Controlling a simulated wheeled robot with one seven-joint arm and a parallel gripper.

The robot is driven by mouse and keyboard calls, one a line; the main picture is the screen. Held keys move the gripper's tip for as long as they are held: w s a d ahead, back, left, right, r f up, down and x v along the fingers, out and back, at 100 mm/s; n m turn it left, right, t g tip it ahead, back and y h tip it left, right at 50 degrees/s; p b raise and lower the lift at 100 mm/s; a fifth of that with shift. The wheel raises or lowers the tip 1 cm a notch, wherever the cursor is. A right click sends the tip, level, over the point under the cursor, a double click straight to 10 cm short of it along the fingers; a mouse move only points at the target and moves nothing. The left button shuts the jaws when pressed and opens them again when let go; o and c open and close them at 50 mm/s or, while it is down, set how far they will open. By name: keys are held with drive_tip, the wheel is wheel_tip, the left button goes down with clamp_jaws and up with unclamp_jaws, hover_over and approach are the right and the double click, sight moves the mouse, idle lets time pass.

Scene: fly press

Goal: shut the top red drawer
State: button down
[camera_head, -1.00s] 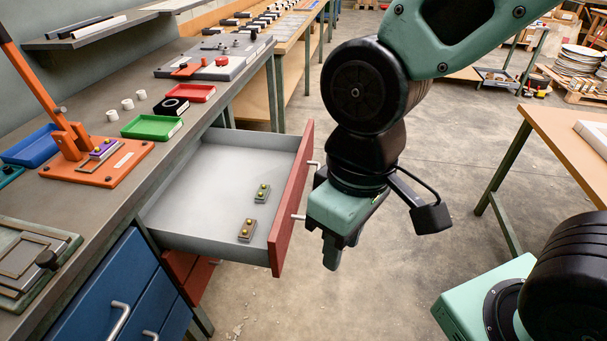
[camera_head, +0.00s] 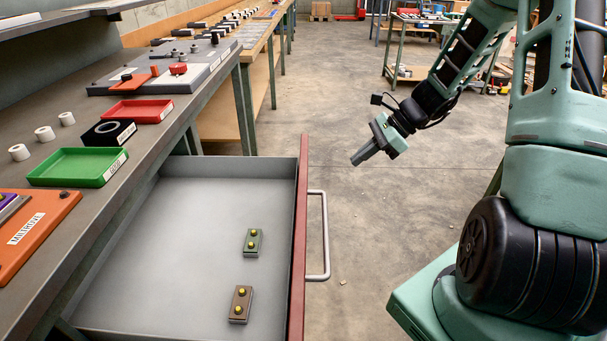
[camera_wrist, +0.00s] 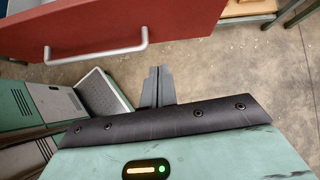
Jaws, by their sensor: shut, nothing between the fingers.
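The top red drawer (camera_head: 299,240) is pulled well out from under the workbench, its red front facing right with a metal bar handle (camera_head: 325,236). Two small blocks with yellow buttons, one green (camera_head: 252,243) and one brown (camera_head: 240,304), lie on its grey floor. My gripper (camera_head: 356,161) is shut and empty, to the right of the drawer front and beyond the handle, clear of both. In the wrist view, the shut fingers (camera_wrist: 157,80) point toward the floor, with the red front (camera_wrist: 110,22) and handle (camera_wrist: 97,53) above them in the picture, not touching.
The workbench (camera_head: 150,80) runs along the left, carrying a green tray (camera_head: 78,167), a red tray (camera_head: 138,111), a black block (camera_head: 109,132) and an orange fixture (camera_head: 35,235). Concrete floor (camera_head: 330,110) is open ahead and right of the drawer. Another table (camera_head: 425,22) stands far back.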

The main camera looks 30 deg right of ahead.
drive_tip(key=w+a+f+m+b, duration=0.1)
drive_tip(key=w+a+f+b, duration=0.1)
drive_tip(key=w+a+f, duration=0.5)
drive_tip(key=shift+a+f, duration=0.2)
drive_tip(key=shift+f, duration=0.2)
idle(0.4)
